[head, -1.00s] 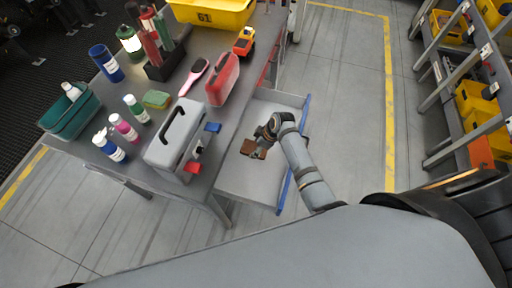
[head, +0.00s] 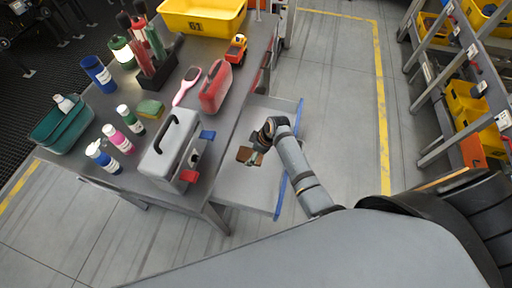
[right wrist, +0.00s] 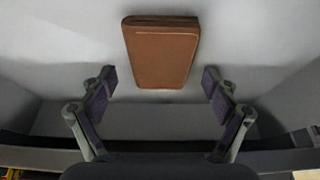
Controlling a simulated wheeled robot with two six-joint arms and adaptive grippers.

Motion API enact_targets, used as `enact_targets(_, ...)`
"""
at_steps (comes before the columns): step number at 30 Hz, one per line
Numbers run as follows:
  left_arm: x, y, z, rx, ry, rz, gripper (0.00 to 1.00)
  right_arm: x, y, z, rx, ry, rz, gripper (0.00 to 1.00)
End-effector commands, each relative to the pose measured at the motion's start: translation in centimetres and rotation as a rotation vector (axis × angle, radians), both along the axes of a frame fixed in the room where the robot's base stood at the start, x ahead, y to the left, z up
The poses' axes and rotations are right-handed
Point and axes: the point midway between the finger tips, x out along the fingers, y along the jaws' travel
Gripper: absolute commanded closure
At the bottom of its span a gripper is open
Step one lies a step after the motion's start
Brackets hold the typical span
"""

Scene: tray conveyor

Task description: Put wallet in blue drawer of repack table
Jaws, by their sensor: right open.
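The brown wallet (right wrist: 160,55) lies on the pale floor of the open drawer (head: 240,186). In the head view, the wallet (head: 243,154) is partly covered by my right gripper (head: 253,157). The drawer has a blue front edge (head: 280,196) and is pulled out from the table's right side. In the right wrist view, my right gripper (right wrist: 159,84) is open and empty, its fingers spread wide. The wallet is beyond the fingertips and apart from both. My left gripper is not in view.
A shelf rack stands at the right. The floor right of the drawer is clear.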

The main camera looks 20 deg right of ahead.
Motion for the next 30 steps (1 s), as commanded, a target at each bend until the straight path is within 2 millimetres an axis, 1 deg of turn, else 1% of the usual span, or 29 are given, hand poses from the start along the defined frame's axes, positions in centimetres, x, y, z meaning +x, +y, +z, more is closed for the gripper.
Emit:
enact_targets(6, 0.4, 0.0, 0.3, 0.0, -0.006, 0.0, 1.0, -1.1, -1.7, 4.9, -0.002, -0.004, 0.0, 0.12)
enact_targets(9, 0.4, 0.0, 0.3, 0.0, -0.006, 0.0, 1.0, -1.6, -2.5, 7.0, -0.004, -0.004, 0.001, 0.12)
enact_targets(12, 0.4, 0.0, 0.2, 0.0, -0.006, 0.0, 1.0, -2.0, -3.1, 8.7, -0.004, -0.002, 0.001, 0.12)
enact_targets(14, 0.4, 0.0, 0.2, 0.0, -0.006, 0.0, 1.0, -2.1, -3.3, 9.4, -0.001, -0.002, 0.0, 0.12)
enact_targets(18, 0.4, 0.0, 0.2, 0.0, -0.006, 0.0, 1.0, -2.4, -3.6, 10.2, -0.002, -0.001, 0.001, 0.12)
enact_targets(30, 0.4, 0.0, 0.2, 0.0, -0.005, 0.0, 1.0, -2.4, -3.5, 10.3, -0.001, 0.001, 0.0, 0.12)
